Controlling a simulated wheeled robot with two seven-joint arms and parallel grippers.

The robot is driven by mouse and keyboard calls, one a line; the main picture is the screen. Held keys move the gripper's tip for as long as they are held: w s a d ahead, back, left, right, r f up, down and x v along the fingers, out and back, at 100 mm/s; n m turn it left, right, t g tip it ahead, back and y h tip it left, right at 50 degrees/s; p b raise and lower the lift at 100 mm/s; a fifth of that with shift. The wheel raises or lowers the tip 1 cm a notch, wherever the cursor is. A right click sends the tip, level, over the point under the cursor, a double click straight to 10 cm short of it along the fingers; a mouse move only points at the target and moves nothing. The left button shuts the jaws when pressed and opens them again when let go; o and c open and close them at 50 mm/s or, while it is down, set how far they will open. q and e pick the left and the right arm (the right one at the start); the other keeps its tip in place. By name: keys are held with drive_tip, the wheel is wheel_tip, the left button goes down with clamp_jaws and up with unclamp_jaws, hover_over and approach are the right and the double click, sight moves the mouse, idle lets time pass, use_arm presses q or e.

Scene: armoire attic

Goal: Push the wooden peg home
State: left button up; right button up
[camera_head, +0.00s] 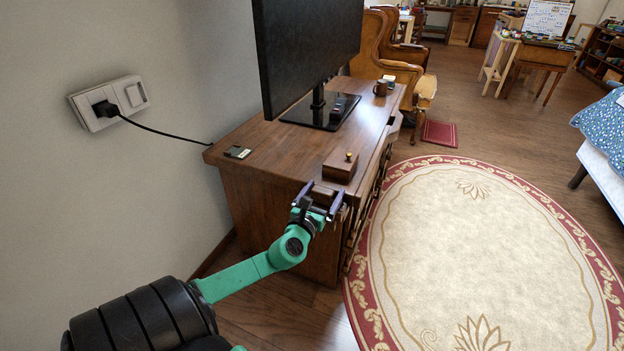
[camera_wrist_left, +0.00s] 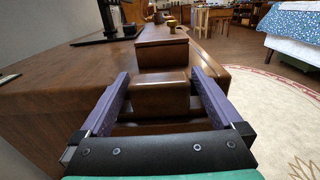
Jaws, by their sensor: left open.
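A brown wooden block (camera_head: 323,190), which looks like the peg, is at the near end of the wooden dresser (camera_head: 255,180). It also shows in the left wrist view (camera_wrist_left: 160,95), in front of a wooden box (camera_wrist_left: 160,52). The box (camera_head: 340,167) carries a small brass knob (camera_head: 349,156) on top. My left gripper (camera_head: 320,197) is open, its purple fingers on either side of the block. In the left wrist view gaps show between the fingers and the block. I cannot tell whether the block enters the box. My right gripper is not in view.
A monitor (camera_head: 305,50) stands on the dresser behind the box, with a mug (camera_head: 380,88) farther back. A small dark item (camera_head: 238,152) lies near the wall. A black cable (camera_head: 160,131) runs from the wall socket (camera_head: 110,102). The round rug (camera_head: 480,240) on the right is clear.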

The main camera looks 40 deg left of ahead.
use_arm(q)
drive_tip(key=p+v, duration=0.1)
drive_tip(key=v, duration=1.1)
drive_tip(key=shift+s+d, duration=0.15)
drive_tip(key=shift+s, duration=0.15)
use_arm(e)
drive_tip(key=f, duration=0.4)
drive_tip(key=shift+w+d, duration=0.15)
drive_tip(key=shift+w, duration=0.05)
